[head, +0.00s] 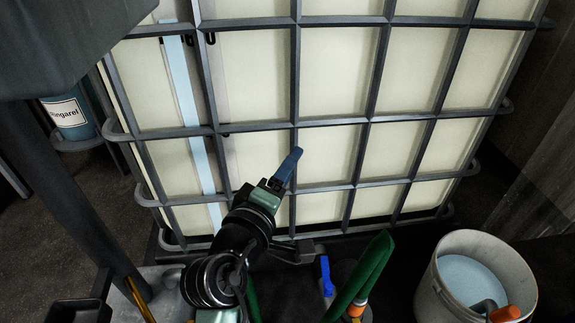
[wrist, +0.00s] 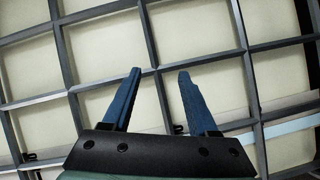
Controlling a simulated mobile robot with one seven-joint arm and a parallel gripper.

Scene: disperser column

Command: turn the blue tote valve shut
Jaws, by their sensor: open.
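The blue valve handle (head: 326,275) shows low in the head view, below the front of the caged white tote (head: 330,145). It stands roughly upright in the picture, just left of a green hose. My gripper (head: 288,165) is above and left of the handle in the head view, in front of the cage bars and apart from the handle. In the wrist view, my gripper (wrist: 160,73) has its two blue fingers spread with nothing between them. That view shows the cage bars and pale tote wall, not the valve. The valve body is mostly hidden.
A thick green hose (head: 365,275) with an orange fitting (head: 357,307) stands right beside the handle. A pale bucket (head: 440,291) holding bluish contents and an orange-handled tool (head: 504,314) is at lower right. A blue labelled container (head: 70,115) is at far left.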

